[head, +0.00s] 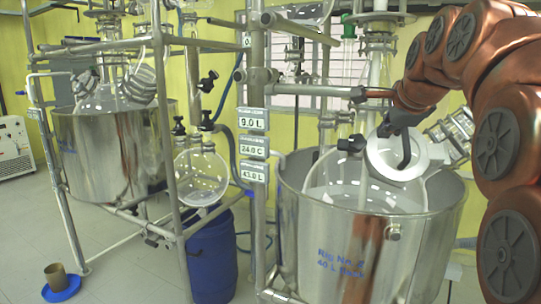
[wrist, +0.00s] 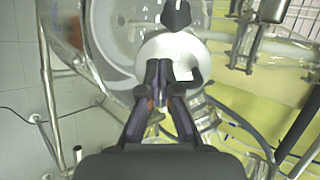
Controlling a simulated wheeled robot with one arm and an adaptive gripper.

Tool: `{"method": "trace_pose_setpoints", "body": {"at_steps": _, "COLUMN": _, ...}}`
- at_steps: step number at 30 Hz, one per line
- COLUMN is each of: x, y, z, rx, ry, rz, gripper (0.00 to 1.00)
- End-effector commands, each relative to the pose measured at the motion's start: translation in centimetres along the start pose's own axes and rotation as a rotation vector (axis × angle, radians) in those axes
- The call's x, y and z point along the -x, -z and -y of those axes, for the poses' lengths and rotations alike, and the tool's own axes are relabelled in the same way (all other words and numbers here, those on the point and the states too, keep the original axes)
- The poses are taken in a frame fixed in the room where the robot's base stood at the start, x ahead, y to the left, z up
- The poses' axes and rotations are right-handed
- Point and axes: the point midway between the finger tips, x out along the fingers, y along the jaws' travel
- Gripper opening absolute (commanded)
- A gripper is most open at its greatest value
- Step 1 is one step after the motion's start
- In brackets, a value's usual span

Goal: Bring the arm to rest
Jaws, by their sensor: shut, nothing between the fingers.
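My copper-coloured arm (head: 470,60) comes in from the right edge in the head view and reaches over the right steel vessel (head: 345,245). My gripper (head: 404,160) is dark and hangs in front of a white round piece (head: 380,165) at that vessel's top. In the wrist view, my gripper's (wrist: 167,68) two dark fingers come together in front of the same white piece (wrist: 150,47). The fingers are shut with nothing seen between them. Whether they touch the white piece cannot be told.
A metal frame post (head: 257,120) with display labels stands left of the right vessel. A second steel vessel (head: 110,150) stands at the left. A round glass flask (head: 200,178) hangs above a blue drum (head: 211,260). A brown cup on a blue base (head: 60,283) stands on open floor.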

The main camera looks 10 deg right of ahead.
Motion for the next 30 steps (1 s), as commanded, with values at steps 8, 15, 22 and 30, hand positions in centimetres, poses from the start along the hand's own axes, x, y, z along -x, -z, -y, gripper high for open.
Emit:
{"method": "trace_pose_setpoints", "body": {"at_steps": 8, "x": -1.6, "y": -2.9, "z": -5.5, "rx": 0.192, "ry": -0.121, "rz": 0.046, "gripper": 0.0}}
{"method": "trace_pose_setpoints", "body": {"at_steps": 15, "x": -3.2, "y": -6.8, "z": -16.3, "rx": 0.549, "ry": -0.321, "rz": 0.162, "gripper": 0.0}}
{"method": "trace_pose_setpoints", "body": {"at_steps": 22, "x": -2.8, "y": -9.2, "z": -27.1, "rx": 0.897, "ry": -0.488, "rz": 0.316, "gripper": 0.0}}
{"method": "trace_pose_setpoints", "body": {"at_steps": 30, "x": -0.4, "y": -9.9, "z": -40.0, "rx": 1.302, "ry": -0.66, "rz": 0.556, "gripper": 0.0}}
